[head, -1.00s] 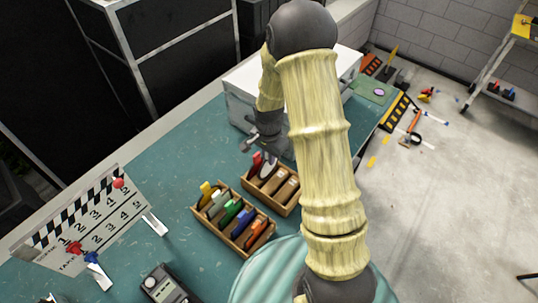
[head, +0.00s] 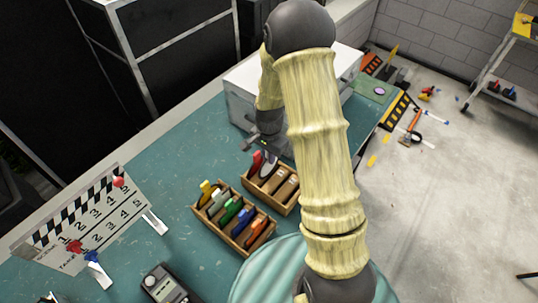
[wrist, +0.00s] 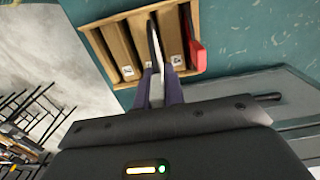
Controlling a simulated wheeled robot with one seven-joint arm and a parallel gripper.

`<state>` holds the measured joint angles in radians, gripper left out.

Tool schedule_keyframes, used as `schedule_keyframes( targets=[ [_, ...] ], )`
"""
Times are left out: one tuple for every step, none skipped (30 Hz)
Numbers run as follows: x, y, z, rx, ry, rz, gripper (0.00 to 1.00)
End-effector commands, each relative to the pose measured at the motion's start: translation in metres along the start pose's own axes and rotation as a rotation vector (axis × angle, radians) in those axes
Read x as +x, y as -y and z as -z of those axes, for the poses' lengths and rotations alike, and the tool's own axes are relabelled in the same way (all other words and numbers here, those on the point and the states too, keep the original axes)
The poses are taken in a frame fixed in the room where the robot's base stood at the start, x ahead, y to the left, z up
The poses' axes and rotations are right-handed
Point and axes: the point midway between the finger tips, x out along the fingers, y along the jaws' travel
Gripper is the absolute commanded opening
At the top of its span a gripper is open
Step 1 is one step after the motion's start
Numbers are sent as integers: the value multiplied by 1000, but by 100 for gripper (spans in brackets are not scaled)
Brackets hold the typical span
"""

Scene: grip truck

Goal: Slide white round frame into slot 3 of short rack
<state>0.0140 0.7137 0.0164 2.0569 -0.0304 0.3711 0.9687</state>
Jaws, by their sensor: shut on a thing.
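My gripper (wrist: 158,88) is shut on the frame, which shows edge-on as a thin strip (wrist: 153,45) between the fingers in the wrist view. The frame's lower part reaches over or into the rack beside the red frame (wrist: 196,48); how deep it sits I cannot tell. Labelled slots lie on both sides of it. In the head view the red frame (head: 257,160) is just left of the white one. My arm hides part of the gripper.
A longer wooden rack (head: 236,243) with yellow, green, blue and orange frames stands just in front. A grey-white case (head: 238,105) is behind my gripper. A clapperboard (head: 85,225) and a dark meter (head: 165,286) lie left. The teal table is clear between.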

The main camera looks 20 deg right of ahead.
Motion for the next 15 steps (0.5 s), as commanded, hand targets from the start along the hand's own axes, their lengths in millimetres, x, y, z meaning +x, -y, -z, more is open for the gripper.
schedule_keyframes(
  targets=[
    [0, 0, 0, 0, 0, 0, 0],
    [0, 0, 0, 0, 0, 0, 0],
    [1, 0, 0, 0, 0, 0, 0],
    [1, 0, 0, 0, 0, 0, 0],
    [2, 0, 0, 0, 0, 0, 0],
    [3, 0, 0, 0, 0, 0, 0],
    [4, 0, 0, 0, 0, 0, 0],
    [4, 0, 0, 0, 0, 0, 0],
    [6, 0, 0, 1, 0, 0, 0],
    [6, 0, 0, 1, 0, 0, 0],
    [7, 0, 0, 1, 0, 0, 0],
    [8, 0, 0, 1, 1, 0, 0],
    [9, 0, 0, 1, 1, 0, 0],
    [10, 0, 0, 1, 1, 0, 0],
    [10, 0, -1, 1, 1, 0, 0]
  ],
)
